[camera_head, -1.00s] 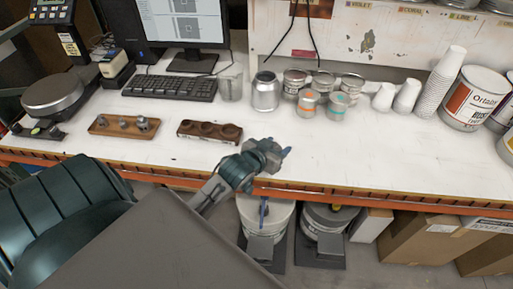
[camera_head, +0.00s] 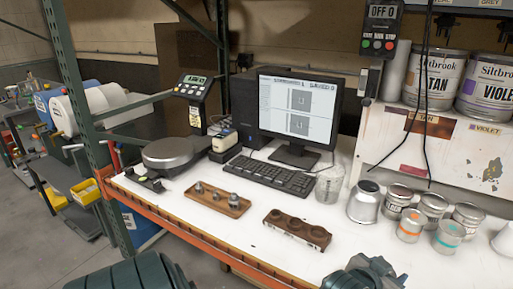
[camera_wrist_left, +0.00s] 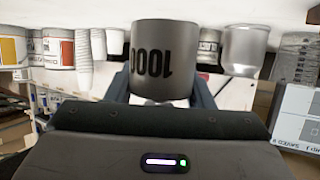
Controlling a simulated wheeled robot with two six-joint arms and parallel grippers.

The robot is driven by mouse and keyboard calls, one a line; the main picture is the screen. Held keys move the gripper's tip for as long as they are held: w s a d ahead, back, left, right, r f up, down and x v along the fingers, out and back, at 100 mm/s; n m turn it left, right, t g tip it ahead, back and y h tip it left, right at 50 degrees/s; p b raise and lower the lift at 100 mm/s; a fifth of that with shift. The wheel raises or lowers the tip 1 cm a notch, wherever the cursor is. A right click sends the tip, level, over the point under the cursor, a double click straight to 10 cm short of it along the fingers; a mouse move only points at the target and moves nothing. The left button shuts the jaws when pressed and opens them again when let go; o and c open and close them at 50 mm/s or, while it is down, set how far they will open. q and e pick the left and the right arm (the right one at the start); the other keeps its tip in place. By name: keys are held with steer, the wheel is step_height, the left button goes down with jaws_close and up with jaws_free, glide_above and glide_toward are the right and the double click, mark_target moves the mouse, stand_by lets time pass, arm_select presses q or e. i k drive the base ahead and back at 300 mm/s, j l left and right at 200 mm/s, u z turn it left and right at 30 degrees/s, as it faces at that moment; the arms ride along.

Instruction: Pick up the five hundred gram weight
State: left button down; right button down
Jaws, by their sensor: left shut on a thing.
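A grey metal cylinder marked 1000 (camera_wrist_left: 160,60), its number upside down, sits between the dark fingers of my left gripper in the left wrist view. My left gripper (camera_head: 365,274) shows only in part at the bottom right of the head view; it is shut on this weight. A wooden tray (camera_head: 228,209) on the white bench holds several small grey weights (camera_head: 233,200). Their markings are too small to read, so I cannot tell which is five hundred grams. My right gripper is not in view.
A round scale (camera_head: 170,153), keyboard (camera_head: 268,177), clear beaker (camera_head: 330,184) and several cans (camera_head: 365,202) stand behind. The orange bench edge (camera_head: 190,239) runs along the front.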

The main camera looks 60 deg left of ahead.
mark_target(234, 200)
steer(key=j+u, duration=0.15)
steer(key=u, duration=0.25)
steer(key=j+u, duration=0.15)
steer(key=u, duration=0.2)
steer(key=j+u, duration=0.15)
steer(key=u, duration=0.25)
